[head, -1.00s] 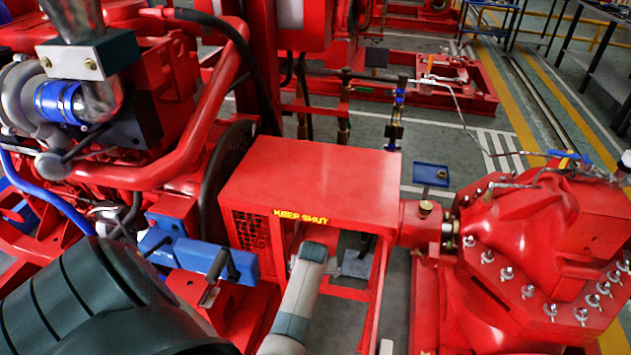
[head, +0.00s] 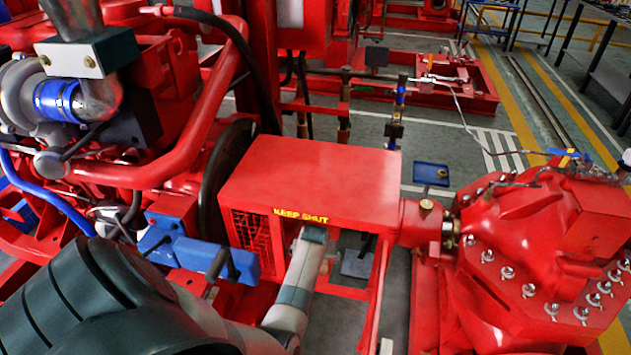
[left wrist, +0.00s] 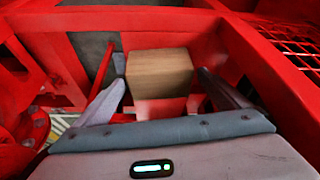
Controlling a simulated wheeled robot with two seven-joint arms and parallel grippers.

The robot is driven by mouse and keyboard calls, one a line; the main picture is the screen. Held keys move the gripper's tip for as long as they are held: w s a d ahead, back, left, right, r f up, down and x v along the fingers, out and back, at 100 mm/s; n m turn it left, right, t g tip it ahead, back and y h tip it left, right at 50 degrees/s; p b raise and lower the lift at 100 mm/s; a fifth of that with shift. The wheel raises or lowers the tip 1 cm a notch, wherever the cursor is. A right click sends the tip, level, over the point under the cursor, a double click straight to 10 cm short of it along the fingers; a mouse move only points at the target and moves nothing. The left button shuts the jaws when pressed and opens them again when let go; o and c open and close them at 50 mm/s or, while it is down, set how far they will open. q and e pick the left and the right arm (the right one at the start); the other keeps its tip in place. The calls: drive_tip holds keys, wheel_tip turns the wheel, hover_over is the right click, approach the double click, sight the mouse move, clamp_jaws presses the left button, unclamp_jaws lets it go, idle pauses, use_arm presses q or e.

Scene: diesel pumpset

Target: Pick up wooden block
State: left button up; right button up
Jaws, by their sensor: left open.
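A wooden block (left wrist: 159,78) with pale brown grain shows in the left wrist view, inside a red frame. My left gripper (left wrist: 161,68) is open, with one grey finger on each side of the block. The left finger is close to the block's left face, and a small gap shows at the right. Whether either finger touches it cannot be told. In the head view my left arm reaches under the red guard marked KEEP SHUT (head: 318,182). The guard hides the gripper and block there. My right gripper is not in view.
Red frame walls and bars surround the block, with red mesh (left wrist: 290,45) at the right. In the head view, the blue bracket (head: 205,255) is left of my arm and the red pump casing (head: 545,225) is at the right.

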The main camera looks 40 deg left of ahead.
use_arm(q)
drive_tip(key=shift+f, duration=0.25)
drive_tip(key=shift+c, duration=0.7)
drive_tip(key=c, duration=1.1)
drive_tip(key=shift+c, duration=0.2)
